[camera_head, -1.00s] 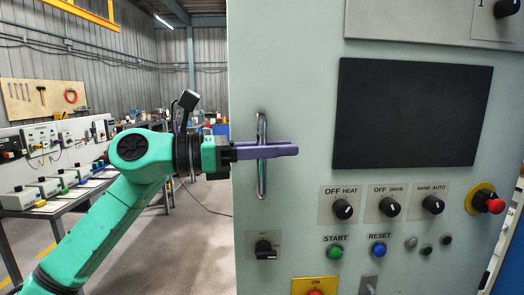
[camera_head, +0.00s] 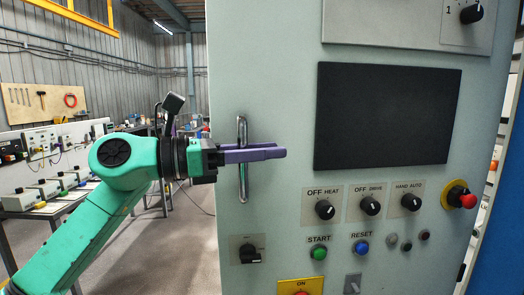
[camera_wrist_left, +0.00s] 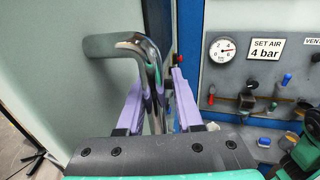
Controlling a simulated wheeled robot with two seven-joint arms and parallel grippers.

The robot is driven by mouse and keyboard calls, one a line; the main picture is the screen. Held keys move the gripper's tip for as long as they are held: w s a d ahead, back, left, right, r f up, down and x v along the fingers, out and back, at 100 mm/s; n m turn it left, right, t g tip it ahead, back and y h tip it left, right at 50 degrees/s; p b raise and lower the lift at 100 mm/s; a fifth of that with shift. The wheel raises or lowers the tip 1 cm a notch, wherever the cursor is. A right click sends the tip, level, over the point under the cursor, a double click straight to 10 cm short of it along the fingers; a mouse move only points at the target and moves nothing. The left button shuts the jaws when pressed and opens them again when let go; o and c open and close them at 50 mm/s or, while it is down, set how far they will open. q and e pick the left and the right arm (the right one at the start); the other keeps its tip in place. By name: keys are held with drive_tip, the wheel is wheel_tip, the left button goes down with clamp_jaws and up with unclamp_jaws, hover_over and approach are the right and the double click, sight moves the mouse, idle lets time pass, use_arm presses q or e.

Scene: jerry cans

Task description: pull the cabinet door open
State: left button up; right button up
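The cabinet door (camera_head: 285,200) is a pale grey-green panel with a dark screen and knobs. Its upright chrome handle (camera_head: 242,185) is near the left edge and also shows close up in the left wrist view (camera_wrist_left: 152,62). My left gripper (camera_head: 282,150) reaches in from the left, its purple fingers around the handle bar. Contact on the far side is partly hidden.
A blue panel (camera_head: 497,245) shows beyond the door's right edge. The left wrist view shows a pressure gauge (camera_wrist_left: 222,50) and a "SET AIR 4 bar" label (camera_wrist_left: 267,49) at right. A workbench with devices (camera_head: 45,195) stands at left; grey floor is free between it and the door.

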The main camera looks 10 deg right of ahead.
use_arm(q)
drive_tip(key=s+a+b, duration=0.2)
drive_tip(key=a+b, duration=0.3)
drive_tip(key=a, duration=0.9)
drive_tip(key=shift+a, duration=0.25)
